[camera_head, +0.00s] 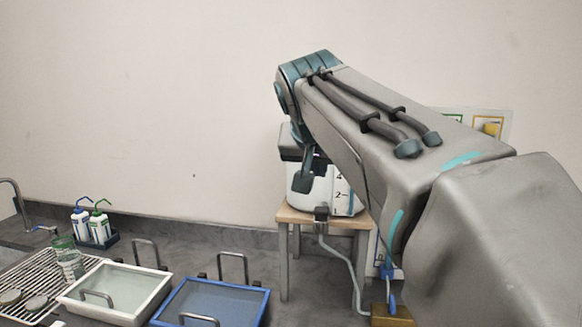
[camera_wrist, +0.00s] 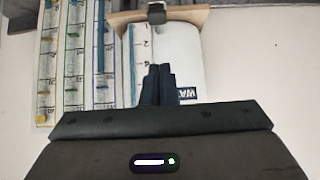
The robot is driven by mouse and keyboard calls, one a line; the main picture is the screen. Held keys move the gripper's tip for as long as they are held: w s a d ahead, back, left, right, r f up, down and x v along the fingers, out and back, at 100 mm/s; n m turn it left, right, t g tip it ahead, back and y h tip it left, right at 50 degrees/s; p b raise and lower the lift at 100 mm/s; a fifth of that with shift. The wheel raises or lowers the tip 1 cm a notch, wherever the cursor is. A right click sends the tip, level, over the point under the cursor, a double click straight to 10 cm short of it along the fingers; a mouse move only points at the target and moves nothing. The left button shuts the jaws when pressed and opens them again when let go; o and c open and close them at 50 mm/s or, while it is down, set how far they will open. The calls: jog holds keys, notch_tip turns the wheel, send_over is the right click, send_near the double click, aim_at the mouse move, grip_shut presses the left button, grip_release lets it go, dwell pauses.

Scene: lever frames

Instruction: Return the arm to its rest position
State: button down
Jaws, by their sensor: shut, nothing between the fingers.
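My arm (camera_head: 400,130) reaches up from the lower right and bends downward at its teal joint in the head view. My gripper (camera_wrist: 160,72) shows in the wrist view with its dark fingers together and nothing between them. It is in front of a white container (camera_wrist: 187,55) with a scale and partly hidden lettering. In the head view the container (camera_head: 343,197) stands on a wooden stand (camera_head: 293,217), partly hidden behind my arm. I cannot tell whether the fingers touch the container.
A board with coloured strips (camera_wrist: 73,60) is beside the container. A white tray (camera_head: 150,298), a blue-rimmed tray (camera_head: 262,305), a wire rack (camera_head: 15,285) and two wash bottles (camera_head: 90,222) stand on the left of the counter. The wall above them is clear.

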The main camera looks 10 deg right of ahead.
dwell(0.4)
jog(key=s+d+f+n+g+y, duration=0.1)
jog(key=s+f+g, duration=0.1)
jog(key=s+f, duration=0.4)
jog(key=s+f+n+g+y, duration=0.1)
jog(key=s+f, duration=0.6)
jog(key=f, duration=0.7)
jog(key=s+d+f+n+g, duration=0.1)
jog(key=s+f+g, duration=0.1)
jog(key=s+f, duration=0.5)
notch_tip(320, 180, down, 4)
jog(key=shift+d+r+n+g+y, duration=0.2)
jog(key=shift+d+n+g+y, duration=0.1)
jog(key=shift+d+g+y, duration=0.1)
